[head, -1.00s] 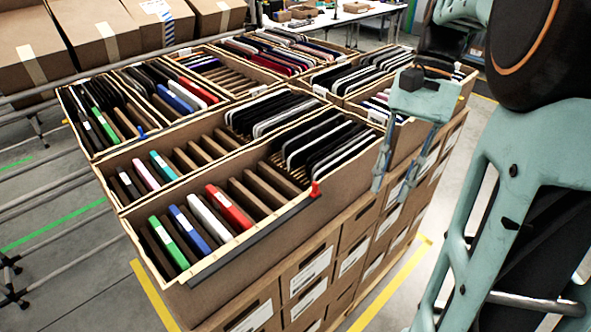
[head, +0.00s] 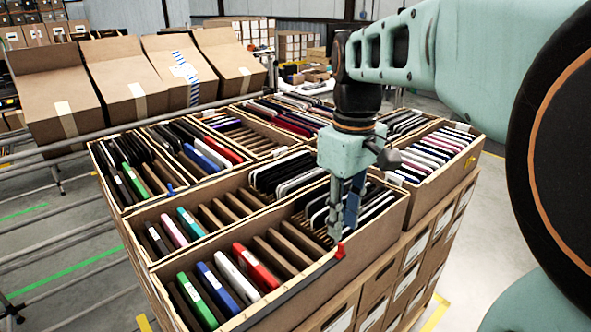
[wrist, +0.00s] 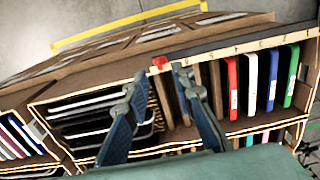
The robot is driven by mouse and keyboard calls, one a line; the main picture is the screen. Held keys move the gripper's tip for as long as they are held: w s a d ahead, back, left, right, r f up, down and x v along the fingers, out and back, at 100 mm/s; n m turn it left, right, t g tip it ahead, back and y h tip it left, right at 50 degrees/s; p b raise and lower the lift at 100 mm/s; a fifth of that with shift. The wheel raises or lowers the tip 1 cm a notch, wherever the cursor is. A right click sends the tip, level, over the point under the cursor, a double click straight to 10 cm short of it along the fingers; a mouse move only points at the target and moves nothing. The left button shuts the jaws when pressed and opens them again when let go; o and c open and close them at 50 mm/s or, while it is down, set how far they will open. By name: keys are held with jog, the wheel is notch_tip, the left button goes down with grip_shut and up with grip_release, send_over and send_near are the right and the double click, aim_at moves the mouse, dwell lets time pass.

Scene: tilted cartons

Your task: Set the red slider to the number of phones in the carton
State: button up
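The red slider (head: 340,251) sits on the dark rail along the front edge of the nearest carton (head: 370,240), near the rail's right end. It also shows in the wrist view (wrist: 159,64), just beyond and between my fingertips. My gripper (head: 341,222) points down over the carton, close to the slider, and is open and empty; in the wrist view its two fingers (wrist: 157,85) are apart. The carton holds a green, a blue, a white and a red phone (head: 257,268) at the left, empty slots in the middle, and several dark phones at the right, partly hidden by my gripper.
More divided cartons with phones (head: 165,160) stand behind and beside this one, on stacked boxes. Open brown boxes (head: 130,85) stand at the back left. The rail bears small marks (wrist: 265,44) too blurred to read surely. Floor at the right is clear.

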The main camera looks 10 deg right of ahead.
aim_at(341, 244)
jog(key=shift+f, duration=2.3)
jog(key=shift+c, duration=0.2)
grip_shut()
